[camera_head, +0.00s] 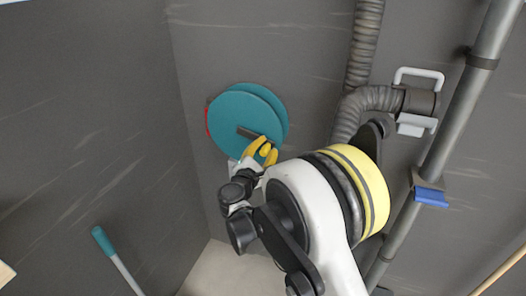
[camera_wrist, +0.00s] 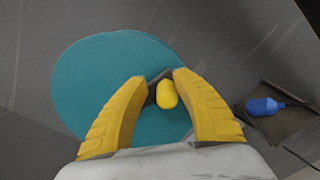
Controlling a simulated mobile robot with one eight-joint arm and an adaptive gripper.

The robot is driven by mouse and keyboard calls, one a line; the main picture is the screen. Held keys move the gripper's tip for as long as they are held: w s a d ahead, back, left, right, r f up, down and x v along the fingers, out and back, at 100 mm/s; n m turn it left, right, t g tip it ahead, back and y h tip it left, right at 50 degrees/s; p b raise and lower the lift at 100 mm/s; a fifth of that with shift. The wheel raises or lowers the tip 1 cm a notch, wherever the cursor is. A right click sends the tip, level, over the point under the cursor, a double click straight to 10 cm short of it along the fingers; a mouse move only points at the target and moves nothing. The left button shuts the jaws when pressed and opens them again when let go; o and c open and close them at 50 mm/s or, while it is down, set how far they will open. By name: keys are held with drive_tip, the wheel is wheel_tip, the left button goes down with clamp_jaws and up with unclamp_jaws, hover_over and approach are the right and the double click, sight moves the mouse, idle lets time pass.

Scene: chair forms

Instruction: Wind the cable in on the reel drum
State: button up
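The reel drum (camera_head: 235,115) is a teal double disc on the grey wall; its teal face (camera_wrist: 95,85) fills the left and middle of the wrist view. A dark crank arm (camera_head: 249,134) crosses its face and ends in a yellow knob (camera_wrist: 166,94). My gripper (camera_head: 264,150) is at the knob. In the wrist view its two yellow fingers (camera_wrist: 160,78) stand apart, with the knob between them, nearer the right finger. I cannot tell whether either finger touches it. No cable is clearly visible on the drum.
A ribbed grey hose (camera_head: 365,45) and a slanted pipe (camera_head: 464,120) with a blue-ended clamp (camera_head: 431,196) are right of the drum. A teal-ended pole (camera_head: 103,241) stands lower left. A blue bulb-shaped item (camera_wrist: 264,106) shows at right in the wrist view.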

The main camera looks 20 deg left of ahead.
drive_tip(key=shift+a, duration=0.1)
wheel_tip(320, 180, up, 5)
drive_tip(key=shift+f+p, duration=0.1)
drive_tip(key=shift+p, duration=1.15)
